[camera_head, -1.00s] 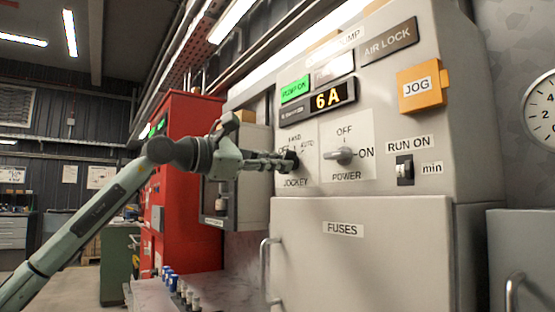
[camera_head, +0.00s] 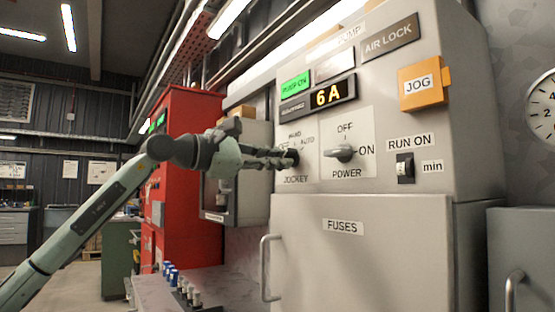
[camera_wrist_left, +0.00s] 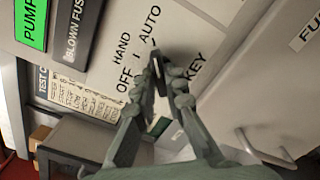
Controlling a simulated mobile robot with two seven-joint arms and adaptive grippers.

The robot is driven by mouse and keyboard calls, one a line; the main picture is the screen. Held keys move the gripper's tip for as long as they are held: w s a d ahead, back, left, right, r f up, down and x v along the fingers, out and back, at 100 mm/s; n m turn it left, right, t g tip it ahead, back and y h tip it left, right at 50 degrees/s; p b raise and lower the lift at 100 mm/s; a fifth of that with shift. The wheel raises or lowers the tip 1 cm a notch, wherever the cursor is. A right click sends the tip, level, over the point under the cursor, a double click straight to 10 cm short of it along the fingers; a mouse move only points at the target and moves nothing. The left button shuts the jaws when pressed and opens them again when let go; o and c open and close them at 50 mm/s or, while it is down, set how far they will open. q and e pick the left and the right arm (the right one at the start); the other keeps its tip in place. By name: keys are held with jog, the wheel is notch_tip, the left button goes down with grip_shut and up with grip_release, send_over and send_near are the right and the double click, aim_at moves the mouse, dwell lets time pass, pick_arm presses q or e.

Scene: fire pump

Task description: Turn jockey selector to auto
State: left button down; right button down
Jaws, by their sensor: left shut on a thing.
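The jockey selector (camera_head: 293,155) is a small dark knob on the grey pump panel, above the JOCKEY label, with OFF, HAND and AUTO around it. My left gripper (camera_head: 284,158) reaches it from the left and is shut on it. In the left wrist view the dark selector (camera_wrist_left: 157,66) sits between the fingertips of the left gripper (camera_wrist_left: 168,85). A pale line runs along it, and its upper end lies close to the AUTO tick. My right gripper is not in view.
The POWER knob (camera_head: 342,153) sits just right of the selector. A red cabinet (camera_head: 188,190) stands behind my arm.

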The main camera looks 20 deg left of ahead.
pick_arm(q)
jog(key=c, duration=1.6)
grip_release()
jog(key=v, duration=1.2)
